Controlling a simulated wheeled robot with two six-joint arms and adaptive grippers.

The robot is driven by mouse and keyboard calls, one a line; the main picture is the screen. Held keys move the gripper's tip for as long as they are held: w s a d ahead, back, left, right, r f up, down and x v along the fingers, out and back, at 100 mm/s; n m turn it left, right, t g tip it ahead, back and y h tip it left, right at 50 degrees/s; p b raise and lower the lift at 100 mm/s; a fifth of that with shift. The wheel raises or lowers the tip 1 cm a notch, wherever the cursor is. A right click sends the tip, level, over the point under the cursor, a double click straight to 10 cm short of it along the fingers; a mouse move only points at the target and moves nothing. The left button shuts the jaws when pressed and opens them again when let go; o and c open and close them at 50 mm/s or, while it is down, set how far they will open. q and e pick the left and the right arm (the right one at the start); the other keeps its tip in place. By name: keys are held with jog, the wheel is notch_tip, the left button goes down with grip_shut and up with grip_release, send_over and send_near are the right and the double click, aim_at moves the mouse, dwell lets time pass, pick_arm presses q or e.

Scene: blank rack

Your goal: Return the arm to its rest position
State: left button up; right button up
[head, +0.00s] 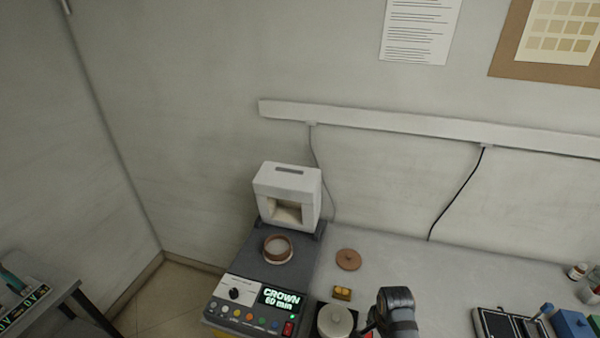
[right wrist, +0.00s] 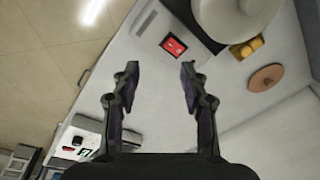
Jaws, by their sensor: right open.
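My right arm shows at the lower middle of the head view (head: 397,312), over the front of the bench. Its fingers are mostly hidden there. In the right wrist view my right gripper (right wrist: 160,76) has its two dark fingers spread apart with nothing between them. A red switch (right wrist: 173,45) on the pale bench top lies beyond the fingertips and is not touched. My left gripper is not in view.
A furnace (head: 287,181) with a control panel stands left of my right arm, a brown ring dish (head: 278,248) before its opening. A round pot (head: 337,319), yellow blocks (head: 342,293) and a brown lid (head: 348,260) are nearby. A dark tray (head: 510,325) lies right; the bench between is clear.

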jog(key=s+d+r+n+t, duration=0.2)
jog(key=s+d+r+n, duration=0.1)
jog(key=s+r+n, duration=0.8)
jog(key=s+d+f+n+b, duration=0.1)
jog(key=s+f+b, duration=0.15)
jog(key=f, duration=1.05)
jog(key=s+d+f+n+g+b, duration=0.1)
jog(key=f+b, duration=0.2)
jog(key=f, duration=1)
jog(key=s+d+f+n+b, duration=0.1)
jog(key=s+f+b, duration=0.15)
jog(key=f, duration=1.05)
pick_arm(q)
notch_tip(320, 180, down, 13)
jog(key=b, duration=0.5)
pick_arm(e)
jog(key=s+f+g, duration=0.1)
jog(key=s+f, duration=1.5)
jog(key=f, duration=0.2)
jog(key=shift+d, duration=0.3)
